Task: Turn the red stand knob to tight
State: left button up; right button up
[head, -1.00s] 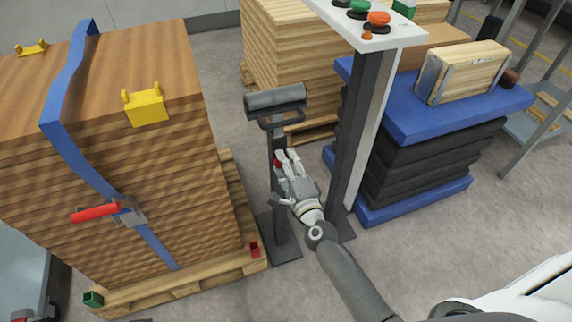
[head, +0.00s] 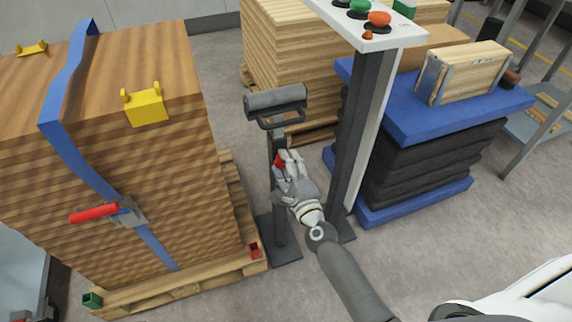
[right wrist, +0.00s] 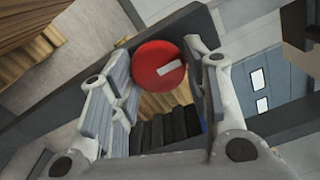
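The red stand knob (right wrist: 158,68) is a round disc with a short pale mark on its face, set on the dark post of the stand (head: 278,222). In the right wrist view it lies between the two fingers of my right gripper (right wrist: 160,75), one finger against each side. In the head view my right gripper (head: 284,164) is at the post, closed around the knob, and only a little red shows beside the fingers. My left gripper is not in view.
A grey roller (head: 275,98) tops the stand. A button pedestal (head: 365,140) stands close on the right. A strapped wood stack (head: 190,170) on a pallet is on the left. A blue-topped stack (head: 410,120) is behind the pedestal.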

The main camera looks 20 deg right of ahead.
jog(key=shift+o, duration=1.4)
jog(key=s, duration=1.2)
jog(key=shift+d, duration=0.2)
